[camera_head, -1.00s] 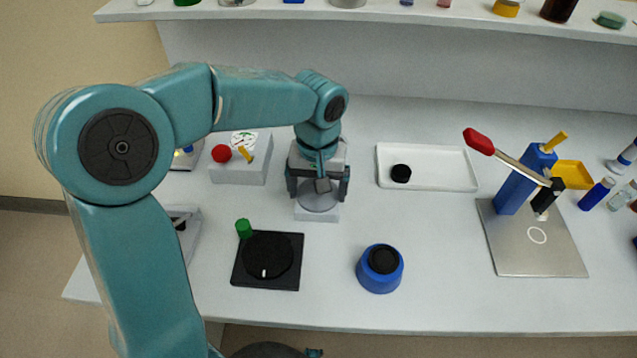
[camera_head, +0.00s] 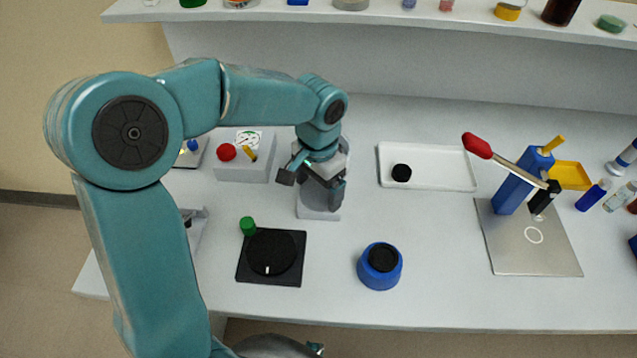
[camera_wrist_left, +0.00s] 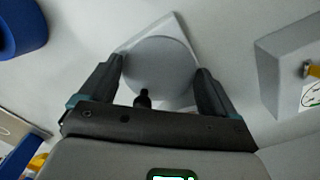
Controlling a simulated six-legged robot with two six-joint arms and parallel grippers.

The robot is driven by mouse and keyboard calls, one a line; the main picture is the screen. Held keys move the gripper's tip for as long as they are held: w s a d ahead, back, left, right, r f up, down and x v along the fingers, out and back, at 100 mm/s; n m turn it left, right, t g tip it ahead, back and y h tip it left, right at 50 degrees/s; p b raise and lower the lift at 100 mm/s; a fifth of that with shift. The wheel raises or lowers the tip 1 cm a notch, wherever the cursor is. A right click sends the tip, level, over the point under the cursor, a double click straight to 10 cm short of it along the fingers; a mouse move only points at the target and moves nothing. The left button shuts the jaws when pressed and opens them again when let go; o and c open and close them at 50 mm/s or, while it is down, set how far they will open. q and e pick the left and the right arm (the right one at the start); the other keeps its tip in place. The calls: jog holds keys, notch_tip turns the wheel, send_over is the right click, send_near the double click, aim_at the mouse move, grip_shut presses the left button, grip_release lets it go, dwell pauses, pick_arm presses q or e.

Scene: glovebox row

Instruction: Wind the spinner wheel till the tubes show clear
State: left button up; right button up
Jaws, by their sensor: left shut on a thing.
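The wheel is a round grey disc (camera_wrist_left: 158,55) on a pale square base (camera_head: 318,214). In the left wrist view the disc fills the space between my fingers, with a small black knob (camera_wrist_left: 143,98) at its near side. My left gripper (camera_head: 314,188) comes down over it from above, turned askew, and is shut on the disc with one finger at each side of the rim. In the head view my gripper hides most of the disc. I cannot make out any tubes in it. My right gripper is not in view.
A grey box with a red button (camera_head: 227,152) stands to the left. A black turntable (camera_head: 271,258) with a green knob and a blue pot (camera_head: 380,268) stand in front. A white tray (camera_head: 428,168) and a lever press (camera_head: 530,235) are to the right.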

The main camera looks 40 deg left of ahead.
aim_at(318, 193)
pick_arm(q)
jog(key=shift+r, duration=0.1)
dwell(0.4)
jog(key=o, duration=0.8)
jog(key=shift+c, duration=0.2)
notch_tip(318, 193, up, 16)
jog(key=p, duration=1.3)
jog(key=shift+r+p, duration=0.15)
jog(key=shift+p, duration=0.25)
